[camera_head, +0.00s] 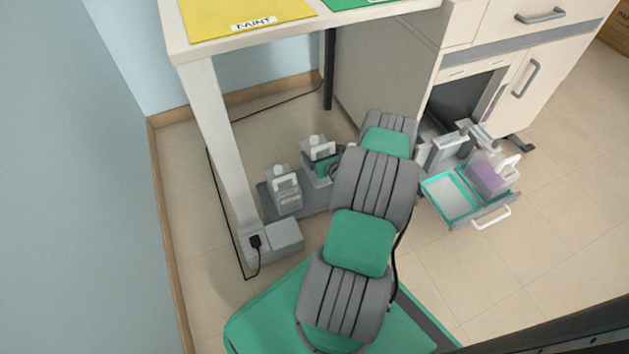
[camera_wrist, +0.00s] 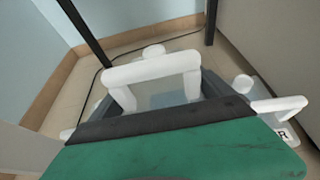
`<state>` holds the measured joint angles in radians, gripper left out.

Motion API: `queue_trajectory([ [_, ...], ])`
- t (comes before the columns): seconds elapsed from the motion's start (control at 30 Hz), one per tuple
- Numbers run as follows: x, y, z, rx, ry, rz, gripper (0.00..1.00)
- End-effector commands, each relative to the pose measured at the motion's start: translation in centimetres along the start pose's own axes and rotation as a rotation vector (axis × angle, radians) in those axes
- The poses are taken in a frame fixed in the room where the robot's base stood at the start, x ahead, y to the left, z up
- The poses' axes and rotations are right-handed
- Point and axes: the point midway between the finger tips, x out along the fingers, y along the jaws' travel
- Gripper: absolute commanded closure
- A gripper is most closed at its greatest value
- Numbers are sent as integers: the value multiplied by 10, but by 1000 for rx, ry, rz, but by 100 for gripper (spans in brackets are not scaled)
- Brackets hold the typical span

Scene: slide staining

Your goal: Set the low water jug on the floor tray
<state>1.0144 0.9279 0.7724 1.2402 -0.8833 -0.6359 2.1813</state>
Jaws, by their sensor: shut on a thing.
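A clear jug (camera_head: 319,156) with a white cap and handle is at my gripper (camera_head: 330,163), under the table. Its white handle (camera_wrist: 150,68) fills the middle of the wrist view. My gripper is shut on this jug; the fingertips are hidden. The jug looks upright, over or on the grey floor tray (camera_head: 265,198); I cannot tell whether its base touches. Another similar jug (camera_head: 284,188) stands on the tray's left part. My arm covers the tray's right part.
A labelled jug (camera_wrist: 277,112) is at the right of the wrist view. A table leg (camera_head: 215,135) and a grey box (camera_head: 277,242) with a cable are left. The cabinet (camera_head: 385,75) is right, with an open drawer (camera_head: 447,195) holding a purple-filled container (camera_head: 488,178).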

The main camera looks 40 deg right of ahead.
Motion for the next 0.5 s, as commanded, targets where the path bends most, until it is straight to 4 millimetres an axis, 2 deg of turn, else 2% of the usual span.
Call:
queue_trajectory([
  [0.03, 5, -1, -14, 2, 1, -2, 82],
  [0.13, 13, -4, -38, 5, 2, -7, 82],
  [0.5, 34, -8, -91, 5, 1, -12, 82],
])
